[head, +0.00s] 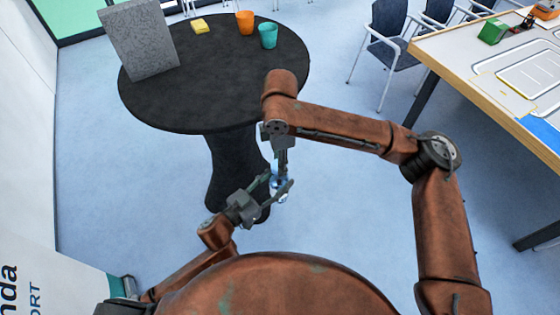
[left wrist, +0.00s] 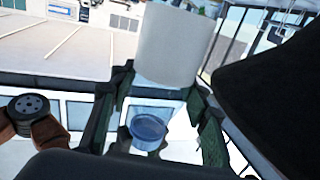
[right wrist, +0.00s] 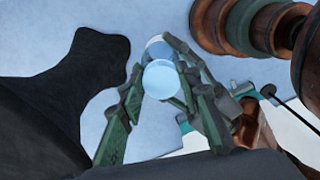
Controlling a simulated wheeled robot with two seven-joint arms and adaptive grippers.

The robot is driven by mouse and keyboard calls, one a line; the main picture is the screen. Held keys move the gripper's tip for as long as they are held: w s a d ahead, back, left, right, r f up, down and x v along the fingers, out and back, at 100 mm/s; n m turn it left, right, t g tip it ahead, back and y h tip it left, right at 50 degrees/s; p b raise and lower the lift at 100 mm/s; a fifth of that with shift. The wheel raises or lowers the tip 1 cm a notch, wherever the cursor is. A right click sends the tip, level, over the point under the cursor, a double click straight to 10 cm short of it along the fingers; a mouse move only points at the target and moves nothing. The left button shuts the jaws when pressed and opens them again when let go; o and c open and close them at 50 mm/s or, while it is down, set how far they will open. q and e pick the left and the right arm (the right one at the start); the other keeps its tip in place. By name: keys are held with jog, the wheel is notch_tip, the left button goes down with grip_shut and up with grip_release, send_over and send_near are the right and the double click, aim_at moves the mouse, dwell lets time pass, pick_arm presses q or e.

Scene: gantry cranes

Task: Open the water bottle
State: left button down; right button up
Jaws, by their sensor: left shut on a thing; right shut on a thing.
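The water bottle (head: 279,188) is a small clear blue bottle held in the air in front of the round table. My left gripper (head: 269,187) comes from the lower left and is shut on its body. The bottle also shows, with a blue round part, between the fingers in the left wrist view (left wrist: 148,130). My right gripper (head: 280,160) points down from above and is shut at the bottle's top end. In the right wrist view a pale round cap (right wrist: 161,79) sits between the fingers. Whether the cap is still joined to the bottle is hard to tell.
The round black table (head: 215,85) behind bears a grey speckled panel (head: 142,42), a yellow block (head: 200,26), an orange cup (head: 245,21) and a teal cup (head: 268,35). A wooden-edged table (head: 470,80) is at the right. Chairs (head: 385,45) stand behind.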

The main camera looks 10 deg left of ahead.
jog(key=n, duration=0.6)
jog(key=shift+w+a+r, duration=0.1)
jog(key=shift+w+a, duration=0.1)
jog(key=shift+w, duration=0.1)
jog(key=n, duration=0.3)
jog(key=shift+n, duration=0.3)
jog(key=n, duration=0.6)
jog(key=shift+w+a, duration=0.1)
jog(key=shift+a, duration=0.05)
jog(key=n, duration=0.5)
jog(key=shift+a, duration=0.15)
jog(key=shift+r, duration=0.15)
jog(key=shift+r, duration=1.05)
